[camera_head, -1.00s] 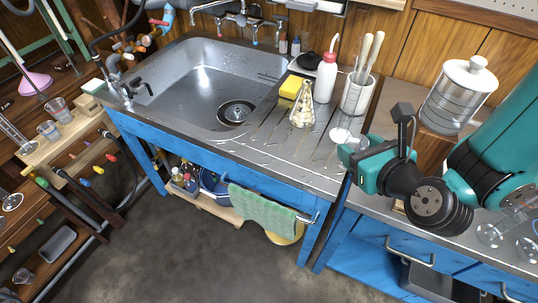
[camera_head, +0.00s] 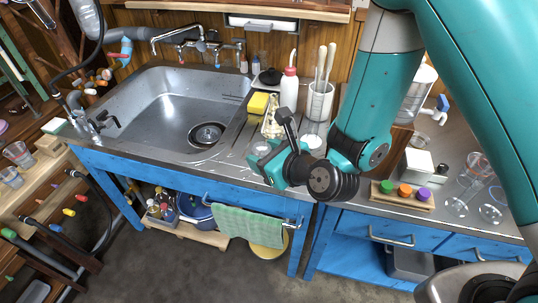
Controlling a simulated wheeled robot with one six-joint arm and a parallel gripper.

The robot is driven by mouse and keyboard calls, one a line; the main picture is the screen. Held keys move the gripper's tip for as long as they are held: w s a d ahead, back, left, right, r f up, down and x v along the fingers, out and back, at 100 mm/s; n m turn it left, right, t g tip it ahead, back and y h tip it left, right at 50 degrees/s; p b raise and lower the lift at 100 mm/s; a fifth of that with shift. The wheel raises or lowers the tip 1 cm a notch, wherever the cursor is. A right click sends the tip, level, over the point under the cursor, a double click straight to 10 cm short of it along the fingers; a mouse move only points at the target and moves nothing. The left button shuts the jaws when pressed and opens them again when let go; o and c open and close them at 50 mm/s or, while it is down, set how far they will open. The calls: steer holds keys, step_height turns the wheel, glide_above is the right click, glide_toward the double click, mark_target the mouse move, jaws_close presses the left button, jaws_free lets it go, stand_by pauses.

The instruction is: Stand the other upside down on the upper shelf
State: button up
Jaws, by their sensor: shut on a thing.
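My gripper (camera_head: 262,158) is over the front of the ribbed drainboard (camera_head: 240,150), at the sink's right edge. It is shut on a small clear glass vessel (camera_head: 262,148), mostly hidden by the jaws and wrist; its upright or inverted pose cannot be told. On the left, a wooden shelf (camera_head: 45,170) bears two clear beakers (camera_head: 18,153), (camera_head: 10,177). Which of the left-hand rack's boards counts as the upper shelf is not clear.
A sink (camera_head: 185,100) lies between my gripper and the left rack. Near the gripper stand a conical flask (camera_head: 271,124), yellow sponge (camera_head: 258,103), wash bottle (camera_head: 289,90) and white utensil pot (camera_head: 319,103). Glassware (camera_head: 470,185) and a capped-bottle rack (camera_head: 404,194) stand right.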

steer(key=w+f, duration=0.2)
steer(key=w+a+f+b, duration=0.1)
steer(key=w+f, duration=0.1)
steer(key=w, duration=0.1)
steer(key=w+a+f+b, duration=0.1)
steer(key=w+f, duration=0.1)
steer(key=w, duration=0.1)
steer(key=shift+a+f, duration=0.1)
steer(key=shift+f, duration=0.25)
steer(key=shift+f+b, duration=0.6)
steer(key=shift+f, duration=0.35)
steer(key=shift+f, duration=0.1)
steer(key=shift+f, duration=0.3)
steer(key=o, duration=1)
steer(key=shift+c, duration=0.2)
